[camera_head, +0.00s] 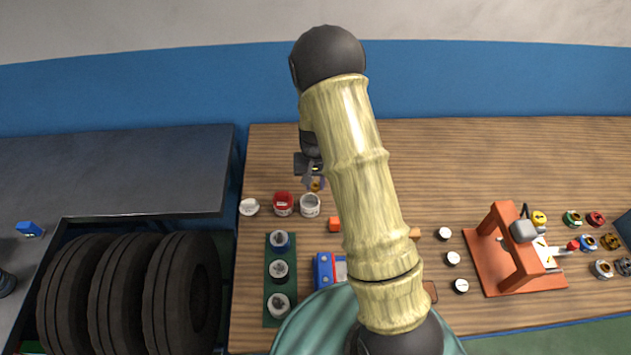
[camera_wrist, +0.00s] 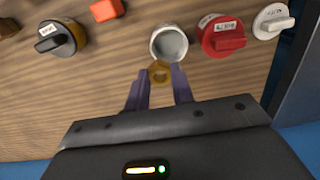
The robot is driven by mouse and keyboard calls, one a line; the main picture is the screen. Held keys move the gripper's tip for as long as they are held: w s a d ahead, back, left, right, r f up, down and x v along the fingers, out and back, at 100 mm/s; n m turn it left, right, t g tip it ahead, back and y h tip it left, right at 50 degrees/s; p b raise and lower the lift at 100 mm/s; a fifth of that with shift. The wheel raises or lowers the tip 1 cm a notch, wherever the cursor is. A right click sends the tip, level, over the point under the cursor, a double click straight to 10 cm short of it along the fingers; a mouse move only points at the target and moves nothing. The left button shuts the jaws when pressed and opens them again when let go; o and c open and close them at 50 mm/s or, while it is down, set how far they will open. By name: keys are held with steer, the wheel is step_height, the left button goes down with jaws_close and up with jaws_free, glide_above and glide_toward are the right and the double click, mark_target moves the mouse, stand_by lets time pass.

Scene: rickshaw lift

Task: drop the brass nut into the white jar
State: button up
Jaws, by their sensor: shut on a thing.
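The brass nut (camera_wrist: 160,72) is pinched between the fingertips of my gripper (camera_wrist: 161,76) in the wrist view. It also shows small at the fingertips in the head view (camera_head: 316,186). The white jar (camera_wrist: 169,43) is open at the top and looks empty, just beyond the nut in the wrist view. In the head view the jar (camera_head: 310,205) stands upright on the wooden bench, just in front of my gripper (camera_head: 314,179). The nut appears apart from the jar, on its near side in the wrist view; its height above the bench is hard to judge.
An orange block (camera_wrist: 107,10) and a dark knobbed container (camera_wrist: 61,38) are on the other side. My arm hides part of the bench (camera_head: 450,180) in the head view.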

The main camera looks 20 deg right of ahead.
mark_target(315, 186)
steer(key=o, duration=1.1)
steer(key=shift+c, duration=0.2)
step_height(315, 186, up, 18)
steer(key=b, duration=0.3)
steer(key=shift+f, duration=0.25)
steer(key=s+f+n+t, duration=0.2)
steer(key=s+n, duration=0.1)
steer(key=s, duration=1.5)
steer(key=shift+s+t, duration=0.2)
steer(key=shift+t, duration=0.1)
steer(key=shift+f, duration=0.1)
